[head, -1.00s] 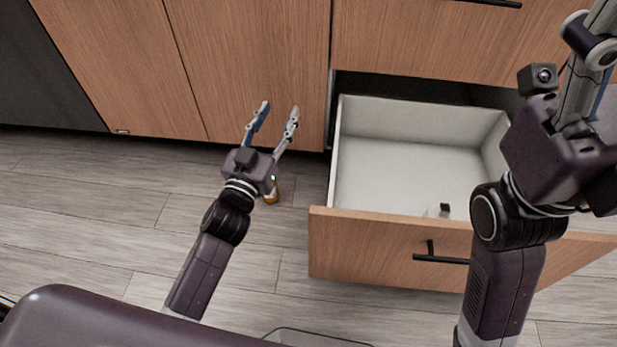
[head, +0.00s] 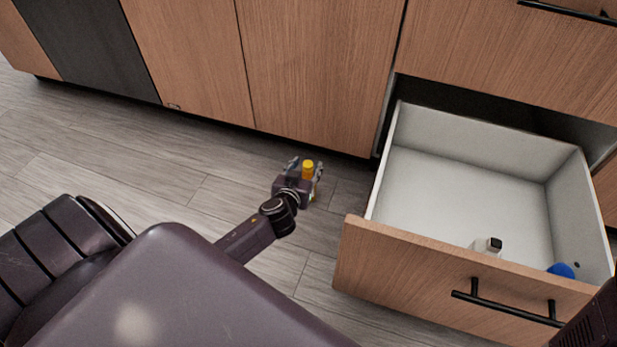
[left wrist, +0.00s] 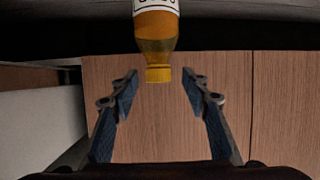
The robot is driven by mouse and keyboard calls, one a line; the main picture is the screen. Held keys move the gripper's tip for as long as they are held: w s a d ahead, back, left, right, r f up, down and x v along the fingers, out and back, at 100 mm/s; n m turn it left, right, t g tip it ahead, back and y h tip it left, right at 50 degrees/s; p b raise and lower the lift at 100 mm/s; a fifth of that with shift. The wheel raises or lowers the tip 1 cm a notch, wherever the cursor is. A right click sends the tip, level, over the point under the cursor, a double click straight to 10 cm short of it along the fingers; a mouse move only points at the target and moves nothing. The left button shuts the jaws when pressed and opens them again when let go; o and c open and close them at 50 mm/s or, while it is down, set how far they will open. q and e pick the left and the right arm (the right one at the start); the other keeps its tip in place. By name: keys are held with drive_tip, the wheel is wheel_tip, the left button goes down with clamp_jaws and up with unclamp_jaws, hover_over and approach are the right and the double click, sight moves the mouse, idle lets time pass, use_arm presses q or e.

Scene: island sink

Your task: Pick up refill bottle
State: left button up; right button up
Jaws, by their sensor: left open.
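The refill bottle (left wrist: 155,28) is amber with a white label and a yellow cap, and appears upside down in the left wrist view. In the head view its yellow cap (head: 307,167) shows at my left gripper (head: 305,170), low over the floor left of the open drawer. My left gripper also shows in the left wrist view (left wrist: 160,80), its two fingers spread wide with the cap seen between the tips. I see no finger touching the bottle. In the head view the gripper hides most of the bottle's body. My right gripper is out of view.
An open drawer (head: 385,245) stands right of my left gripper, holding a small white item with a black top (head: 487,246) and a blue item (head: 561,270). Wooden cabinet doors (head: 300,70) rise behind. Floor (head: 150,180) to the left is clear.

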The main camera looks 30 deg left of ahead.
use_arm(q)
drive_tip(key=shift+x, duration=0.85)
drive_tip(key=shift+d, duration=0.1)
clamp_jaws()
drive_tip(key=shift+r, duration=0.1)
